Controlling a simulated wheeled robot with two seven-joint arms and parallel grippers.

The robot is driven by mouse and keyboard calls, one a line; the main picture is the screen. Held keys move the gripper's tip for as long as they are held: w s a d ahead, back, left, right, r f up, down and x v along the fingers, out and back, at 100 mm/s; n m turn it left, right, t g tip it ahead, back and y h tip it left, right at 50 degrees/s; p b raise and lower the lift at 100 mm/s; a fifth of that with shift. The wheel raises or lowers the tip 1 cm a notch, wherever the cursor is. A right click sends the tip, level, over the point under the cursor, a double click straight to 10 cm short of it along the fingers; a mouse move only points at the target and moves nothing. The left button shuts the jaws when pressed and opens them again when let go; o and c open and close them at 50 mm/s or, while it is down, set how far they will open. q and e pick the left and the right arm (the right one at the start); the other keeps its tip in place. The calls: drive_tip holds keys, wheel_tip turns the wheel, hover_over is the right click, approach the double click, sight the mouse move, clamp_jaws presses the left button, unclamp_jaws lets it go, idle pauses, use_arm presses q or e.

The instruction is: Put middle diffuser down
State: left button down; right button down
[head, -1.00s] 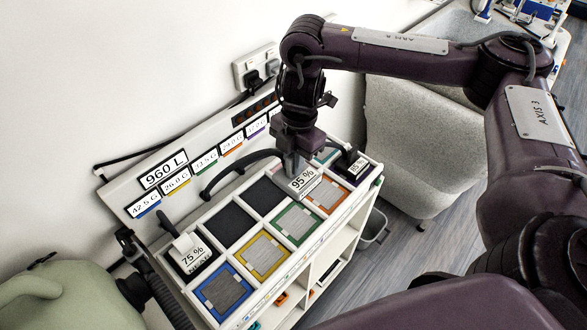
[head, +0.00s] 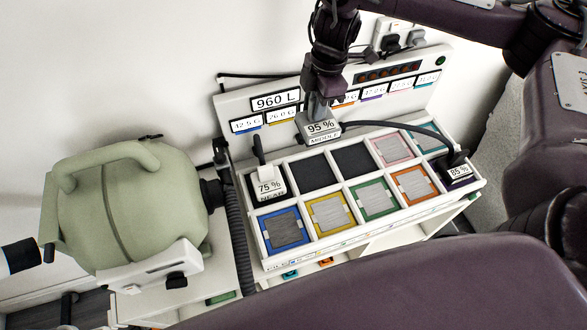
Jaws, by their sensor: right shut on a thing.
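The middle diffuser (head: 320,130) is a grey block labelled 95 % and MIDDLE. My right gripper (head: 318,112) is shut on its top from above. In the picture it overlaps the tray's back edge, in front of the label panel, above the first dark empty slot (head: 315,174); its exact height is unclear. A second dark empty slot (head: 353,160) lies to the right. The white compartment tray (head: 476,183) stands below. The near diffuser (head: 268,185), labelled 75 %, sits in the back left slot. Another diffuser (head: 458,172), labelled 85 %, is at the front right. My left gripper is not in view.
Blue (head: 284,230), yellow (head: 328,215), green (head: 373,200) and orange (head: 414,186) framed squares fill the front slots. Pink (head: 393,149) is behind. A labelled panel (head: 274,101) rises behind the tray. A dark hose (head: 400,122) arches across the back. A green canister (head: 130,210) stands left.

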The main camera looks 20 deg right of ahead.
sight(321, 128)
drive_tip(key=shift+f+b, duration=2.8)
drive_tip(key=shift+f, duration=7.05)
drive_tip(key=shift+f, duration=0.15)
drive_tip(key=c, duration=1.5)
unclamp_jaws()
drive_tip(key=shift+o, duration=0.2)
drive_tip(key=r+p, duration=0.1)
drive_tip(key=r, duration=0.3)
drive_tip(key=d+r+p, duration=0.1)
drive_tip(key=r, duration=0.3)
drive_tip(key=r+p, duration=0.1)
drive_tip(key=r, duration=0.3)
drive_tip(key=shift+d+r, duration=0.1)
drive_tip(key=shift+d, duration=0.15)
